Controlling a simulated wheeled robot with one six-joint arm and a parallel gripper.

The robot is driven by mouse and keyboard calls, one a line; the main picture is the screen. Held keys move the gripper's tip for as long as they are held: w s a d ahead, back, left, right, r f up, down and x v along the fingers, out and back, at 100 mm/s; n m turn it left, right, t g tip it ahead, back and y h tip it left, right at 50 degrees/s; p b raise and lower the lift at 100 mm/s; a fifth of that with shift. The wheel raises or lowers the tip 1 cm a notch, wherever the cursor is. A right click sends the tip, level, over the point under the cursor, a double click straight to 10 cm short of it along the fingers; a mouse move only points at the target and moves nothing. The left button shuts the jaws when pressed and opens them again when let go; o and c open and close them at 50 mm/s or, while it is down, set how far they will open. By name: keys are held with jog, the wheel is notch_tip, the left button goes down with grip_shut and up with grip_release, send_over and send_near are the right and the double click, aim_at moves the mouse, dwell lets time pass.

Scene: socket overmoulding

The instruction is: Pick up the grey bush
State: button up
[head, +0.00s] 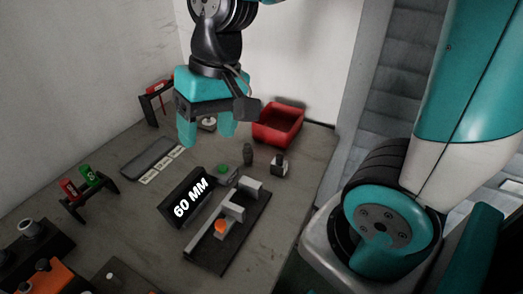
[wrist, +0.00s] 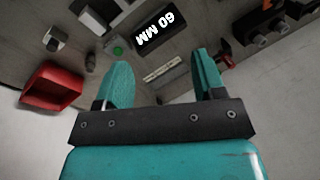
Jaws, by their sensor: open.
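A small dark grey upright cylinder (head: 248,154), which may be the grey bush, stands on the table between the green button and the red bin. It also shows in the wrist view (wrist: 90,62). Another light grey ring-like part (head: 31,228) sits on a dark block at the far left. My gripper (head: 207,137) is open, with teal fingers apart and nothing visibly held. It hangs above the back of the table, left of the dark cylinder, and shows in the wrist view (wrist: 160,85).
A red bin (head: 279,124) stands at the back right. A black "60 MM" display (head: 186,196) and a dark fixture (head: 205,252) with grey blocks and an orange piece stand in front. A dark block with a metal top (head: 279,166) is right of the cylinder. A labelled tray (head: 150,157) lies left.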

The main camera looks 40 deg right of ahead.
jog(key=w+d+f+m+h, duration=0.2)
jog(key=w+d+f+m, duration=0.2)
jog(key=w+d+m, duration=0.5)
jog(key=m+h, duration=0.1)
jog(key=m, duration=0.6)
send_over(247, 145)
notch_tip(247, 145, down, 4)
jog(key=shift+g, duration=0.3)
notch_tip(247, 145, down, 11)
jog(key=shift+f+p, duration=0.7)
jog(key=shift+f, duration=2.35)
jog(key=shift+c, duration=0.2)
jog(key=c, duration=1)
